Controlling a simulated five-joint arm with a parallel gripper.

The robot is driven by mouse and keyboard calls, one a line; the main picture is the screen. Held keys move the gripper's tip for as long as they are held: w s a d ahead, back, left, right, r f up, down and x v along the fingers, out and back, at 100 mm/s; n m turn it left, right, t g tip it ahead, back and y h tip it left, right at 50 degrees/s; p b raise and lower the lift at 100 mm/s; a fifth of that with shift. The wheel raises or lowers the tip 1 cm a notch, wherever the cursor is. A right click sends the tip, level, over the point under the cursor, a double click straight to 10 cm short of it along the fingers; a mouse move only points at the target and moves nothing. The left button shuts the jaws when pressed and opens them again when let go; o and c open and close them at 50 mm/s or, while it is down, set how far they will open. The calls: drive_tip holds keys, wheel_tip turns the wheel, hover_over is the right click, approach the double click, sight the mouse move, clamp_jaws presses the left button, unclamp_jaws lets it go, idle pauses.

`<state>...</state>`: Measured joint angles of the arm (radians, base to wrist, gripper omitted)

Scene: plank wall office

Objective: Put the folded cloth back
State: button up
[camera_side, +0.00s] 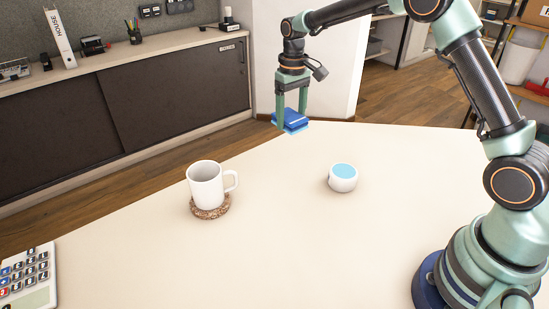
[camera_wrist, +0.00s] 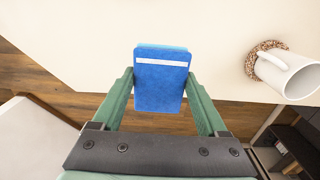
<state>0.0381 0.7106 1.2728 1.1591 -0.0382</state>
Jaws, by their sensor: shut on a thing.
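The folded cloth (camera_side: 292,119) is blue, with a lighter blue layer along its edge. In the wrist view the cloth (camera_wrist: 160,85) is a blue block with a white stripe across it. My gripper (camera_side: 291,115) is shut on the cloth, one green finger on each side of it. The gripper with the cloth (camera_wrist: 160,90) shows at the middle of the wrist view. It holds the cloth raised near the far edge of the table (camera_side: 290,240); in the wrist view, wooden floor shows behind part of it.
A white mug (camera_side: 204,187) stands on a round brown coaster (camera_side: 211,211) left of the table's middle. A small white round object with a light blue top (camera_side: 343,178) sits right of it. A calculator (camera_side: 27,278) lies at the near left. The table between them is clear.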

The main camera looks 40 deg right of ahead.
sight(289, 164)
wheel_tip(289, 164, down, 12)
drive_tip(key=shift+f, duration=0.2)
idle(0.4)
drive_tip(key=shift+f, duration=0.15)
drive_tip(key=o, duration=1.2)
